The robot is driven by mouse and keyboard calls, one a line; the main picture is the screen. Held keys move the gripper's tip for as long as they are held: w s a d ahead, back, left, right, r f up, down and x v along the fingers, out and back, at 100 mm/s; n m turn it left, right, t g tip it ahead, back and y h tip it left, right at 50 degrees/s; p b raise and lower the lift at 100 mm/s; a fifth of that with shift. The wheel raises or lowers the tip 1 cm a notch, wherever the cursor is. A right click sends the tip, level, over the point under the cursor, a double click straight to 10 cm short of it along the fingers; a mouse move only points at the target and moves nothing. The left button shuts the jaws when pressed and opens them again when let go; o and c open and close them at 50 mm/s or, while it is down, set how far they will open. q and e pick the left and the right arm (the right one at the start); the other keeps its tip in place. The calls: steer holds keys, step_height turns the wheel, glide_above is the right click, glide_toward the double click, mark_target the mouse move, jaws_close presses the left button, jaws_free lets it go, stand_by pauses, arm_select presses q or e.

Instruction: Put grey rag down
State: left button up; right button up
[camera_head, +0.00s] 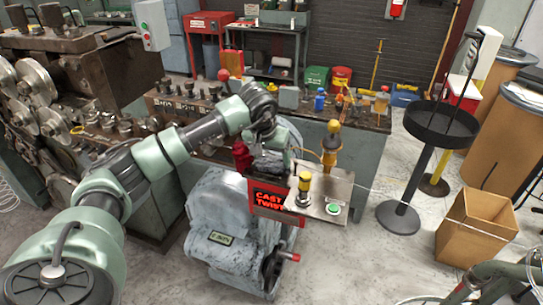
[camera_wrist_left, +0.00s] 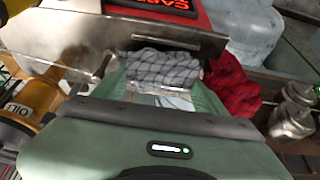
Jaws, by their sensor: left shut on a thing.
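The grey rag (camera_head: 270,164) is a dark checked cloth at the end of my left arm, on or just above the metal top of the machine with the red "CAST TWIST" sign. In the left wrist view the grey rag (camera_wrist_left: 160,67) lies bunched across my fingertips. My left gripper (camera_head: 277,150) is shut on it and points down. I cannot tell whether the rag touches the metal top. A red rag (camera_head: 242,155) is just left of it in the head view, and the red rag (camera_wrist_left: 232,83) shows right of it in the wrist view. My right gripper is not visible.
The machine's panel (camera_head: 325,190) carries a yellow-and-black knob (camera_head: 304,187) and a green button (camera_head: 333,208). A yellow oil can (camera_head: 331,145) stands close behind. The workbench (camera_head: 355,125) holds bottles. A black round stand (camera_head: 441,125) and an open cardboard box (camera_head: 475,228) are at right.

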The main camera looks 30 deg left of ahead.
arm_select(q)
steer(key=shift+f, duration=0.1)
steer(key=o, duration=1.1)
steer(key=shift+c, duration=0.2)
steer(key=b+v, duration=0.2)
steer(key=v, duration=1)
steer(key=shift+b, duration=0.35)
steer(key=shift+s, duration=0.1)
